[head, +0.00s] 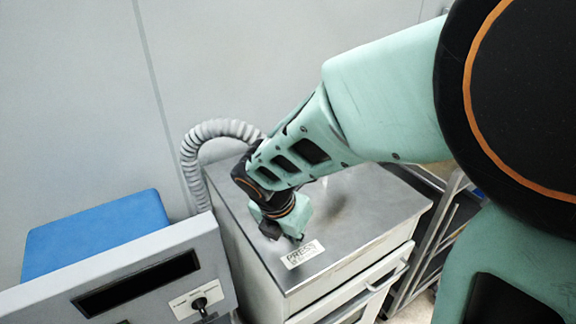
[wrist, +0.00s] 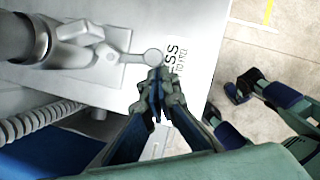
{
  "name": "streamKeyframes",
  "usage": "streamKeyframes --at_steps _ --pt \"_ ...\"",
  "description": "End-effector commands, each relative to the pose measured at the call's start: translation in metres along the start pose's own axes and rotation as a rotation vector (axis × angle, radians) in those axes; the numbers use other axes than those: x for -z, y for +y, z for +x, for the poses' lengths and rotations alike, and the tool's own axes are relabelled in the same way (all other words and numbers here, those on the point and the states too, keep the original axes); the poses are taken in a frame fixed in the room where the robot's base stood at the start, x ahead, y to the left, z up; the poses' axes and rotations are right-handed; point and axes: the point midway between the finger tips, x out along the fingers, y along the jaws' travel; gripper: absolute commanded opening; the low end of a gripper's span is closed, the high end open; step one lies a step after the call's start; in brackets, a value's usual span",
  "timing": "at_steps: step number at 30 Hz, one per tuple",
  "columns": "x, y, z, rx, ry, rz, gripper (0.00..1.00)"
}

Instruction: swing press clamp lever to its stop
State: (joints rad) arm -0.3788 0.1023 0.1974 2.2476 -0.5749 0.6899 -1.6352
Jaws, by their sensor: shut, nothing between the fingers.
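The press clamp lever (wrist: 130,58) shows in the wrist view as a thin grey rod with a round knob (wrist: 153,57) at its right end. It runs left to a grey metal clamp body (wrist: 75,55). My gripper (wrist: 160,74) is shut and empty, its fingertips right beside the knob; I cannot tell whether they touch it. In the head view my gripper (head: 285,236) is low over the grey cabinet top, by the white PRESS label (head: 303,254). There my arm hides the lever and clamp. The label (wrist: 174,58) also shows in the wrist view.
A grey corrugated hose (head: 190,150) curves up behind the cabinet (head: 370,215). A control panel (head: 150,275) with a dark slot and a knob stands at the left, before a blue surface (head: 95,232). A rack (head: 440,225) stands right of the cabinet.

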Motion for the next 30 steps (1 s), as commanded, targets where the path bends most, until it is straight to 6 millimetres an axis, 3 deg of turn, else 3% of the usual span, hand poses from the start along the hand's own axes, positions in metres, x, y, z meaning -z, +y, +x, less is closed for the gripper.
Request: streamKeyframes --at_steps 3,13,30 --pt "-0.007 -0.005 -0.001 -0.029 0.001 -0.075 0.0" --pt "-0.018 -0.011 0.006 -0.028 0.001 -0.068 0.0" --pt "-0.021 -0.013 0.009 -0.027 0.0 -0.068 0.0"
